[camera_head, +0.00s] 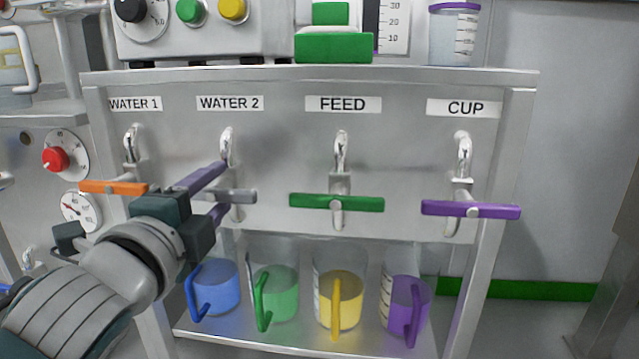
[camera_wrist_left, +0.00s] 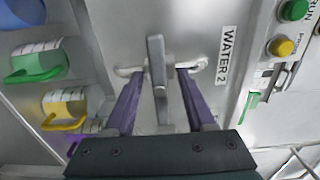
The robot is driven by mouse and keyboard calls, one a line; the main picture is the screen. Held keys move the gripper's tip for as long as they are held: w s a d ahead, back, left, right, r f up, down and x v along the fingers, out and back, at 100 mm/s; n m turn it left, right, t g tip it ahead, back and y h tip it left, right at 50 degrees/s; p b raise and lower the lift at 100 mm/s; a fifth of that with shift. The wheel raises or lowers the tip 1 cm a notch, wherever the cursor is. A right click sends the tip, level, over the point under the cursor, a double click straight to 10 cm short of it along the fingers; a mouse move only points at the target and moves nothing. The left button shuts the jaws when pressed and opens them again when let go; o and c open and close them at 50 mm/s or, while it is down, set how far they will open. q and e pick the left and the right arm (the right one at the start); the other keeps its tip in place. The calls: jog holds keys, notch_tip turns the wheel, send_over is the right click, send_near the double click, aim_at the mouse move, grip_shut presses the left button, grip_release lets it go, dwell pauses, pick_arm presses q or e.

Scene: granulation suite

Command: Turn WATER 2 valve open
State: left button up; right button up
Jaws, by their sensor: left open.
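The WATER 2 valve has a grey lever handle (camera_head: 240,196) that lies crosswise below its label (camera_head: 230,103) on the steel panel. My left gripper (camera_head: 222,188) is in front of it, with its purple fingers open. In the left wrist view the grey handle (camera_wrist_left: 157,80) stands between the two spread fingers of the gripper (camera_wrist_left: 160,76), with a gap on each side. The chrome pipe (camera_head: 227,143) shows above the handle. Part of the handle's left side is hidden by the gripper in the head view. My right gripper is in neither view.
The orange WATER 1 handle (camera_head: 113,187) is close to the left of my gripper. The green FEED handle (camera_head: 337,203) and purple CUP handle (camera_head: 470,210) are to the right. Blue (camera_head: 213,290), green (camera_head: 275,295), yellow (camera_head: 340,300) and purple (camera_head: 405,305) jugs stand on the shelf below.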

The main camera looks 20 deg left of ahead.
pick_arm(q)
jog(key=shift+s+d, duration=0.1)
jog(key=shift+s, duration=0.1)
jog(key=shift+c, duration=0.8)
grip_shut()
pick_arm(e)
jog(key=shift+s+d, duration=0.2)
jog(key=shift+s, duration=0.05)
